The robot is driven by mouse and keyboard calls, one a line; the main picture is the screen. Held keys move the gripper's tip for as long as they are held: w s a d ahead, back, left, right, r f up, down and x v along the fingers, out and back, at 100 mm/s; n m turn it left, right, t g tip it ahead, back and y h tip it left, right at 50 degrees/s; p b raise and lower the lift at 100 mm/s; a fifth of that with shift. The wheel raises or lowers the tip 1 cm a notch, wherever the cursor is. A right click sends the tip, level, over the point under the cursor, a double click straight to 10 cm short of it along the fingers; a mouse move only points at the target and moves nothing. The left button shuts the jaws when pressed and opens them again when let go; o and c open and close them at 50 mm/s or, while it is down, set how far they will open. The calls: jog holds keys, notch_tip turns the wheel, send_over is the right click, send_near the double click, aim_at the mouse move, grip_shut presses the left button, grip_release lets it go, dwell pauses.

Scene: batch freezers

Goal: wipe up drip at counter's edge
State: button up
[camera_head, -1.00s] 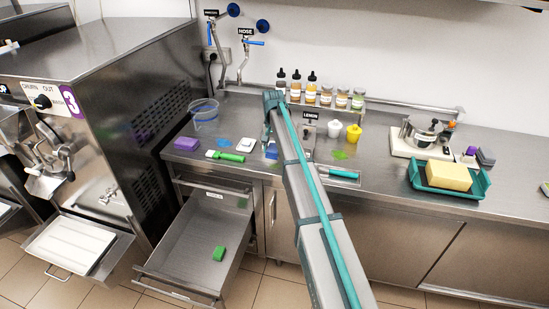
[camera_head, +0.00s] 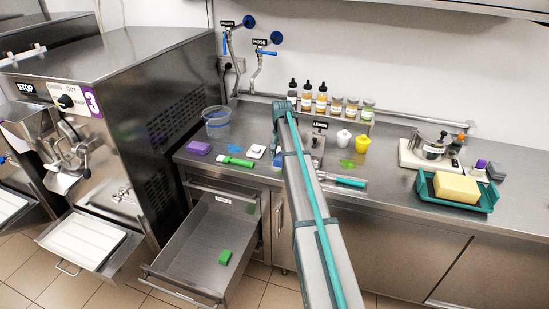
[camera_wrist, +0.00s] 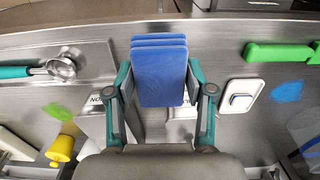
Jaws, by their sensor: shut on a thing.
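My gripper (camera_wrist: 158,78) is shut on a blue layered sponge-like block (camera_wrist: 160,60), held over the steel counter. In the head view the block shows (camera_head: 277,160) beside my arm, which hides most of the gripper. Whether the block touches the counter I cannot tell. A blue smear (camera_head: 235,149) lies on the counter left of my gripper; it is at the right in the wrist view (camera_wrist: 288,91). A green smear (camera_head: 347,163) lies right of my arm; it is at the left in the wrist view (camera_wrist: 57,111).
An open drawer (camera_head: 180,257) juts out below.

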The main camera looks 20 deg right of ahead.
aim_at(281, 177)
notch_tip(281, 177, down, 2)
jog(key=shift+d+f+b, duration=0.1)
jog(key=shift+d+b, duration=0.05)
jog(key=shift+b, duration=0.3)
jog(key=shift+f+b, duration=1.1)
jog(key=shift+f, duration=1.65)
jog(key=shift+w+d, duration=0.15)
jog(key=shift+w, duration=0.1)
jog(key=shift+c, duration=0.4)
jog(key=shift+w+d+f, duration=0.2)
jog(key=shift+w+d, duration=0.1)
jog(key=shift+w, duration=0.05)
jog(key=shift+w+d, duration=0.75)
jog(key=shift+w, duration=0.1)
jog(key=shift+d, duration=0.1)
jog(key=s+a, duration=0.2)
jog(key=s, duration=0.1)
jog(key=shift+s+a, duration=0.15)
jog(key=shift+a, duration=0.25)
jog(key=r, duration=0.1)
jog(key=r+p, duration=0.1)
jog(key=shift+w+r, duration=0.2)
jog(key=shift+r, duration=0.15)
jog(key=shift+r+p, duration=1.15)
jog(key=shift+r, duration=1.65)
